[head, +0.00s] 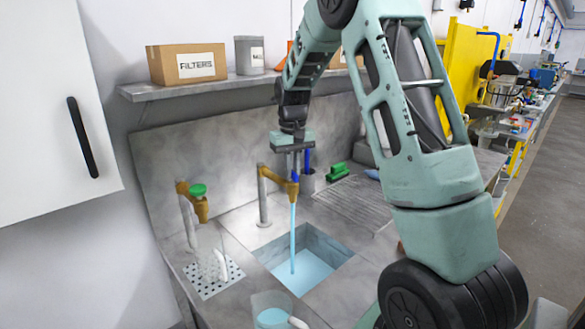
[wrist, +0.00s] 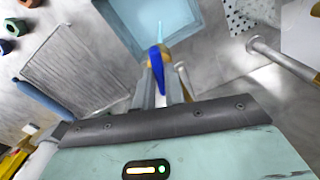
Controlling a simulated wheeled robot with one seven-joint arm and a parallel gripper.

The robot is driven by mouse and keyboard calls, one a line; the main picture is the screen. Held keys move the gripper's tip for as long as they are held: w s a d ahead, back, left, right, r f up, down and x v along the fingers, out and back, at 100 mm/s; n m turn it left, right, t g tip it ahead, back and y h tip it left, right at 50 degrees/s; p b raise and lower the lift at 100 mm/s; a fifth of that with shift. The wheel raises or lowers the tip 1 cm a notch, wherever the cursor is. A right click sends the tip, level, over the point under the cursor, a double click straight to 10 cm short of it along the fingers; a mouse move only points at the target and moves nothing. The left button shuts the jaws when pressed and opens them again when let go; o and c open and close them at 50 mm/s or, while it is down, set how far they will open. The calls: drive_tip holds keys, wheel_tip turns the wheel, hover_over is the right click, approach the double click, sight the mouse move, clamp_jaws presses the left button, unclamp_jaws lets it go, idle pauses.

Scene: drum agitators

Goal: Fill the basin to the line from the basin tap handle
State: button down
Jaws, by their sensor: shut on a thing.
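The basin (head: 322,240) is a square sink sunk in the grey counter, with light blue water (head: 300,270) in its bottom. A blue stream (head: 292,240) runs into it from the brass basin tap (head: 278,182). My gripper (head: 294,168) is over the tap, its fingers shut on the blue basin tap handle (head: 295,178). In the wrist view the handle (wrist: 157,58) shows between the fingers, with the basin (wrist: 112,20) beyond it. I cannot make out the fill line on the basin wall.
A second brass tap with a green handle (head: 198,190) stands at left above a clear jug (head: 207,262) on a perforated drain. Another jug (head: 270,308) with blue liquid is at the front. A ribbed drainboard (head: 352,205) lies right. A shelf with boxes (head: 187,63) hangs behind.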

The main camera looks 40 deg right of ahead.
sight(293, 171)
drive_tip(key=c, duration=1.5)
unclamp_jaws()
drive_tip(key=shift+o, duration=0.2)
wheel_tip(293, 171, up, 18)
drive_tip(key=b, duration=0.2)
drive_tip(key=shift+f+b, duration=0.25)
drive_tip(key=shift+b, duration=0.05)
